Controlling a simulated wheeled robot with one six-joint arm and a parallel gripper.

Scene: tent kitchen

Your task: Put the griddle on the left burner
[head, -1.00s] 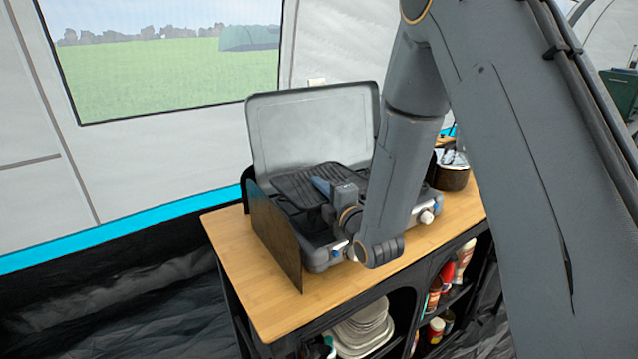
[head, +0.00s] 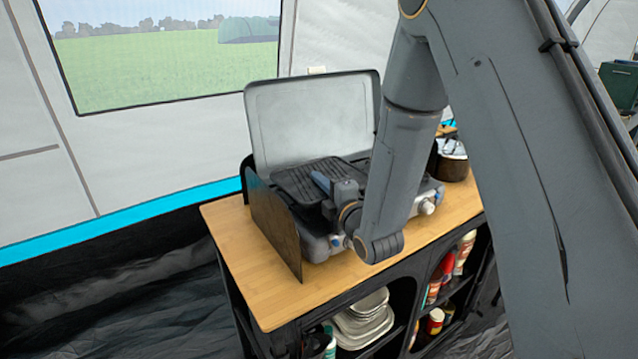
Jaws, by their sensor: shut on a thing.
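The griddle (head: 296,183) is a dark ridged plate over the left part of the grey camp stove (head: 318,246). It looks roughly level. My gripper (head: 323,184) is shut on the griddle near its front side; a blue piece shows at the grip. My wrist and forearm come in from the right and hide the right part of the stove. The left burner is hidden beneath the griddle, so I cannot tell whether the griddle touches it or is just above.
The stove's raised lid (head: 312,120) stands behind, and a dark side windshield (head: 274,228) stands at its left. The stove is on a wooden-topped cabinet (head: 262,290). A dark pot (head: 453,166) is at the right. Plates (head: 363,325) and bottles fill the shelves below.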

